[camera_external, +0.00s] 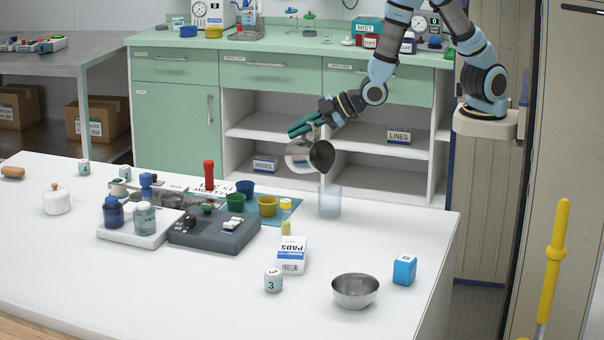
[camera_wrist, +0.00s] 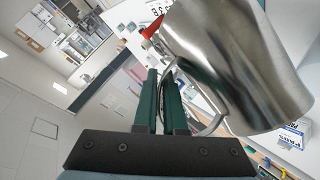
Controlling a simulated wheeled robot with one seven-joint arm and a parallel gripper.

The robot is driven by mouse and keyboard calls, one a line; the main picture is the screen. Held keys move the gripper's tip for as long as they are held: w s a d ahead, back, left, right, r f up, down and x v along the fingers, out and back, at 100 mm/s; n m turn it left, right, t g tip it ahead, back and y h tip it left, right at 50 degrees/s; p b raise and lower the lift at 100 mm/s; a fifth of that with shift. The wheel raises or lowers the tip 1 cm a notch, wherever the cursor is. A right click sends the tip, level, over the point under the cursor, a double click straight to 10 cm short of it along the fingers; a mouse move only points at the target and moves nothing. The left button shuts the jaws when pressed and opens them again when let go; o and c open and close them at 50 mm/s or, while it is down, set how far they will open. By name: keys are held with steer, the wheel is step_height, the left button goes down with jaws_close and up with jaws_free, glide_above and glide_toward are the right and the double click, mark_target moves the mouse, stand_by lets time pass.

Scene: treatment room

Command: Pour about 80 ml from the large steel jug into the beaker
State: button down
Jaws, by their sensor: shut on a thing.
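The large steel jug (camera_external: 303,156) is held in the air above the far right part of the white table. It is tilted well over, with its dark open mouth towards the right and down. My gripper (camera_external: 303,128) is shut on the jug's handle. The jug (camera_wrist: 235,65) fills the upper right of the wrist view, with its handle between the green fingers (camera_wrist: 169,100). The clear beaker (camera_external: 329,203) stands upright on the table, below and slightly right of the jug's mouth. I cannot make out a stream or a liquid level in the beaker.
A steel bowl (camera_external: 355,291), a blue box (camera_external: 404,269), a PADS box (camera_external: 292,256) and a numbered pot (camera_external: 273,281) stand nearer the front. A dark grey tray (camera_external: 215,245) and small colored cups (camera_external: 267,206) lie left of the beaker.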

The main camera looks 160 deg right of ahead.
mark_target(303, 141)
steer(key=shift+w+a+r+n+h+p, duration=0.3)
steer(key=shift+w+a+r+h+p, duration=0.1)
steer(key=shift+w+a+r+p, duration=0.35)
stand_by(1.2)
steer(key=shift+s+r+n+g+h+p, duration=0.1)
steer(key=shift+r+n+g+h+p, duration=0.15)
steer(key=shift+p, duration=0.3)
stand_by(0.6)
steer(key=shift+w+a+r+n+h+p, duration=0.2)
steer(key=shift+w+r+n+h+p, duration=0.05)
steer(key=shift+p, duration=0.2)
stand_by(0.5)
steer(key=shift+m+y, duration=0.8)
steer(key=s+d+f+b, duration=0.3)
steer(key=b, duration=0.1)
steer(key=shift+f+y+b, duration=0.25)
steer(key=shift+y+b, duration=0.05)
steer(key=shift+b, duration=0.3)
steer(key=shift+t, duration=0.45)
steer(key=shift+s+d+f+m+y+b, duration=0.2)
steer(key=shift+f+b, duration=0.1)
steer(key=shift+b, duration=0.15)
steer(key=shift+s+d+f+m+y+b, duration=0.1)
steer(key=shift+f+m+y+b, duration=0.1)
steer(key=shift+f+b, duration=0.15)
steer(key=shift+f+t+y+b, duration=0.15)
steer(key=shift+t+y+b, duration=0.15)
steer(key=shift+b, duration=0.1)
